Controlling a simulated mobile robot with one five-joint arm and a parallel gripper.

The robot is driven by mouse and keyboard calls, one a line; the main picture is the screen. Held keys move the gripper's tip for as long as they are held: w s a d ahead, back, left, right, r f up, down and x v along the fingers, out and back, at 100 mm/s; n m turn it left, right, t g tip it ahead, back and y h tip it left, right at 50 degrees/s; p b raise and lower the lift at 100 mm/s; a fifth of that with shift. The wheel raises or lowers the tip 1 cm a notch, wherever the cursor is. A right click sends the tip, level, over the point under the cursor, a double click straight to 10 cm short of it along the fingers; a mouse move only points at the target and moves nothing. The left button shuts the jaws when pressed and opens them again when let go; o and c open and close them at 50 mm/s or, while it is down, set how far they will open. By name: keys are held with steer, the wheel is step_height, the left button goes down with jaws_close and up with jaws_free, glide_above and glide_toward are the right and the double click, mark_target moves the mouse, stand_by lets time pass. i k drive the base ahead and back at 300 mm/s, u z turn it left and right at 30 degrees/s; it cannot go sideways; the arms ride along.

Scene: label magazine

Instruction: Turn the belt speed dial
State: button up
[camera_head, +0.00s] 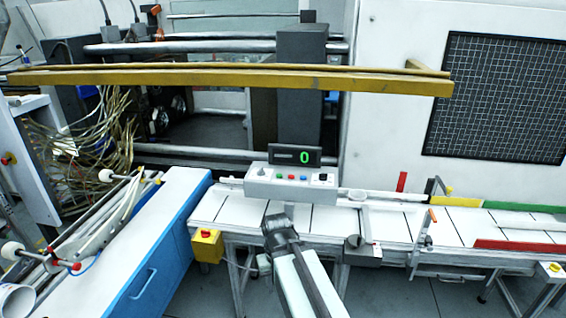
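A grey control box (292,184) stands at the back edge of the white conveyor. Its sloped face has a few small coloured buttons and, at the right end, a dark round knob (323,177), which looks like the belt speed dial. A black display (295,155) above the box shows a green 0. My gripper (276,219) is dark and lies in front of the box, below and left of the knob, apart from it in the picture. Its fingers are too small and dark to tell whether they are open. The knob's pointer is too small to read.
The white belt (390,222) runs right, with a red guide rail (515,246) and a orange-handled clamp (432,216). A yellow box with a red button (206,244) hangs at the conveyor's left end. A blue-sided cabinet (150,265) stands left. A yellow beam (240,79) crosses behind.

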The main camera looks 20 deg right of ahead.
mark_target(323, 177)
steer(key=u, duration=0.4)
steer(key=i, duration=0.65)
steer(key=u, duration=0.45)
steer(key=k, duration=0.9)
steer(key=u, duration=0.2)
steer(key=i, duration=0.9)
steer(key=z, duration=0.1)
